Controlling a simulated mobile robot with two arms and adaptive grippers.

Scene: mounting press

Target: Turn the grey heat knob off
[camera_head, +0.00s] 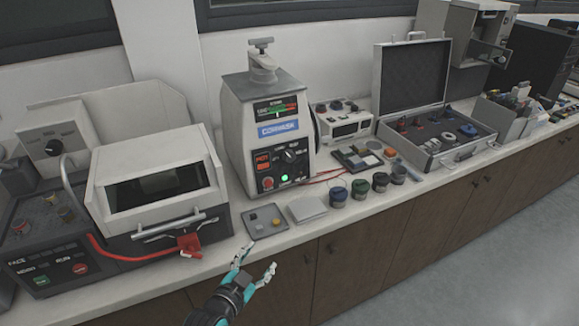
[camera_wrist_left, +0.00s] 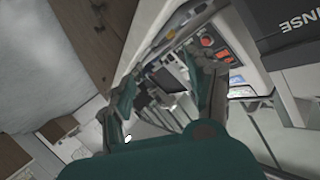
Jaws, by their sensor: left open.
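The mounting press (camera_head: 265,135) is a tall white unit on the counter in the middle of the head view. The small dark grey knob (camera_head: 290,156) is on its black front panel, right of an orange display. A lit green light (camera_head: 285,178) and a red button (camera_head: 268,183) sit below. I cannot read the knob's setting. My left gripper (camera_head: 257,271) is open and empty, in front of and below the counter edge, apart from the press. In the left wrist view, its fingers (camera_wrist_left: 165,95) are spread, with the press panel (camera_wrist_left: 213,48) beyond the right finger. My right gripper is not in view.
A grey tray (camera_head: 265,222) with small parts and a pale flat block (camera_head: 307,209) lie in front of the press. Several small jars (camera_head: 338,196) stand to the right. A white machine with a front handle (camera_head: 152,185) stands left. Thin red cables run beside the press.

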